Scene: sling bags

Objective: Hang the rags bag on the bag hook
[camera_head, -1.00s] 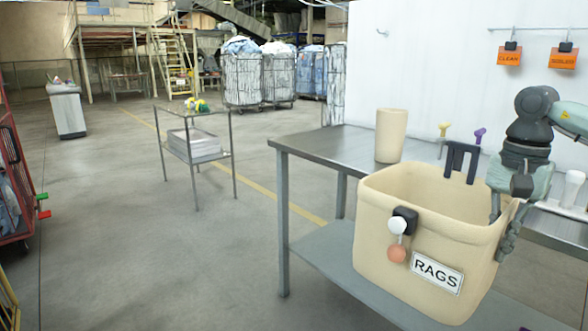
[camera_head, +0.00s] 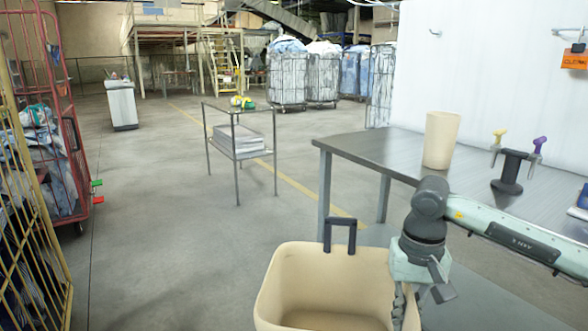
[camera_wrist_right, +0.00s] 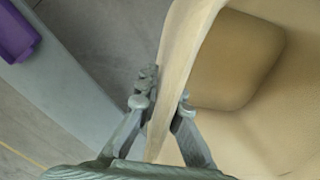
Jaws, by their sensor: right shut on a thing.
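The rags bag (camera_head: 272,284) is a beige open-topped tub with a dark upright handle loop (camera_head: 340,224) on its far rim. It is at the bottom of the head view, and its lower part is cut off. Its RAGS label is out of view. My right gripper (camera_head: 406,300) is shut on the bag's right rim. In the right wrist view my two fingers (camera_wrist_right: 165,103) straddle the bag's wall (camera_wrist_right: 178,65). A small hook (camera_head: 434,32) is on the white wall; I cannot tell whether it is the bag hook. My left gripper is not in view.
A metal table (camera_head: 392,150) on the right holds a beige cup (camera_head: 440,140) and a dark stand (camera_head: 510,172) with yellow and purple pieces. A small cart (camera_head: 238,120) stands mid-floor. Wheeled cages (camera_head: 62,140) line the left. Open floor (camera_head: 160,220) lies between.

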